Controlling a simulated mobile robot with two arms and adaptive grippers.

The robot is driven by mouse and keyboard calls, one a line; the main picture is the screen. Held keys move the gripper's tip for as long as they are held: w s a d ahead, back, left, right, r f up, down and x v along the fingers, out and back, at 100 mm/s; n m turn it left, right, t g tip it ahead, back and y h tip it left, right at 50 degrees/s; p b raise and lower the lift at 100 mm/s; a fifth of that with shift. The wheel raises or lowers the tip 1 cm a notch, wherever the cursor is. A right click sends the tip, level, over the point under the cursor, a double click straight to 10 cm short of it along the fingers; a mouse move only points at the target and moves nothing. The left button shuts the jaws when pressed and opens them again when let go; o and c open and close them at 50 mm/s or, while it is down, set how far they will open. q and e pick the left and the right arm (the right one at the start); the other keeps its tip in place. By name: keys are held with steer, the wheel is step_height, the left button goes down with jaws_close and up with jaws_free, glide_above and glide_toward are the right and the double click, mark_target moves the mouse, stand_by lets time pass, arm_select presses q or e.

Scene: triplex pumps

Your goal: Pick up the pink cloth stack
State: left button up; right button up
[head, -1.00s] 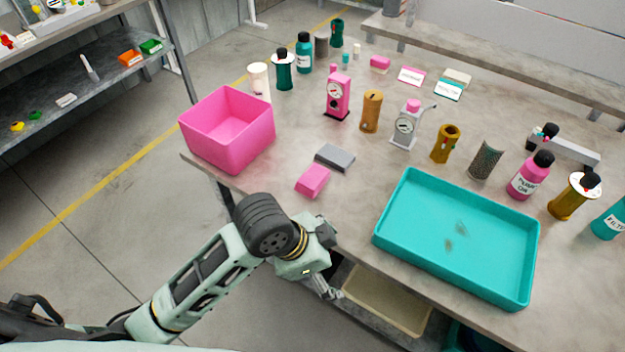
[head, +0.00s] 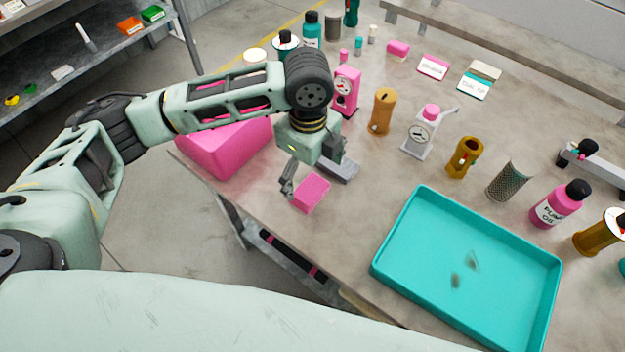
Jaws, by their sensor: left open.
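The pink cloth stack (head: 311,195) is a small pink block lying on the workbench (head: 330,240) near its front left edge. My left gripper (head: 309,178) is directly above and behind it, pointing down. I cannot tell whether a finger touches the stack. My right gripper is not in view.
A pink bin (head: 215,150) stands left, partly hidden by my arm. A turquoise tray (head: 395,232) lies right. Behind stand a pink gauge device (head: 346,92), a tan cylinder (head: 382,112) and a grey gauge device (head: 420,135).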

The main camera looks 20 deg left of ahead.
mark_target(311, 189)
arm_select(q)
step_height(311, 189, down, 3)
steer(key=shift+s+d+f+p, duration=0.1)
steer(key=shift+s+p, duration=0.05)
steer(key=shift+p, duration=0.2)
steer(key=shift+w+f, duration=0.25)
steer(key=shift+f, duration=1.25)
steer(key=shift+c, duration=1.2)
steer(key=c, duration=0.9)
steer(key=shift+c, duration=0.5)
steer(key=shift+r, duration=0.55)
step_height(311, 189, up, 2)
steer(key=shift+r, duration=0.25)
steer(key=s+d+r+b, duration=0.1)
steer(key=s+d+r, duration=0.6)
steer(key=d, duration=0.2)
steer(key=shift+d+r, duration=0.2)
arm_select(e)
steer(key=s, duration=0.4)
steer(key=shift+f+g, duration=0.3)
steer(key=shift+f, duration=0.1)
